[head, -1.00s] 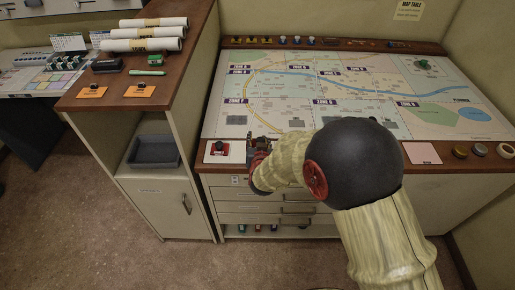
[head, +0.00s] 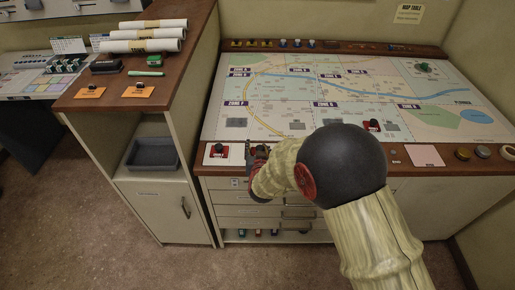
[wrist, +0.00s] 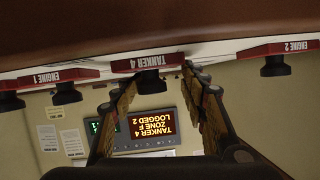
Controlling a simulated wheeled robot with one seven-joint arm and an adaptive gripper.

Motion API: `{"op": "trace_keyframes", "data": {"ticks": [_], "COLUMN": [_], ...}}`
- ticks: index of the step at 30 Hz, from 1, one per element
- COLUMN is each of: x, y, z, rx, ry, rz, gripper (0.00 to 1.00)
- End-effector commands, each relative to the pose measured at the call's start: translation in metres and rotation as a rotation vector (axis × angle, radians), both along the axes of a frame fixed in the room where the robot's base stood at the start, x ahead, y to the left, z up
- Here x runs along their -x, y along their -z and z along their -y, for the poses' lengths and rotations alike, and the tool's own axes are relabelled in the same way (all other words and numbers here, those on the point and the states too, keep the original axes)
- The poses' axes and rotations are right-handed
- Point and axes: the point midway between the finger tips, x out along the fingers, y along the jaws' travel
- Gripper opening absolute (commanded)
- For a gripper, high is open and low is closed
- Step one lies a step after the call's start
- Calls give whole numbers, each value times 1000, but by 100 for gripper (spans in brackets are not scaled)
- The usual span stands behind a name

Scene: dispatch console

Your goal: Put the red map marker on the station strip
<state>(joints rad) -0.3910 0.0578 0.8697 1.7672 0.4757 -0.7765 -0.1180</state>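My gripper (head: 257,153) is at the front edge of the map table, just right of a red marker (head: 219,150) with a dark knob on the white strip (head: 208,159). In the wrist view, which is upside down, the fingers (wrist: 160,95) are spread. A red marker labelled TANKER 4 (wrist: 150,65) stands on a white surface and shows between them, with its black knob clear of both. ENGINE 1 (wrist: 58,76) and ENGINE 2 (wrist: 277,48) markers flank it. Another red marker (head: 373,125) stands on the map. My arm hides part of the front edge.
The map (head: 290,85) covers the table top. A pink card (head: 427,155) and round items (head: 463,153) lie at the front right. The wooden-topped cabinet (head: 190,100) rises on the left. A display (wrist: 150,128) reads TANKER 4, ZONE F, LOGGED 2.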

Motion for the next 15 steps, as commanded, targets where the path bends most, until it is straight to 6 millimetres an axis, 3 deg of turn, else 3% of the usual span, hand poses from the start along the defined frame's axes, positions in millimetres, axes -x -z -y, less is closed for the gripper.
{"op": "trace_keyframes", "data": {"ticks": [4, 15], "x": [1, 1], "y": [1, -2], "z": [0, 0], "rx": [0, 0], "ry": [1, 1], "rz": [-2, -2], "gripper": [54, 55]}}
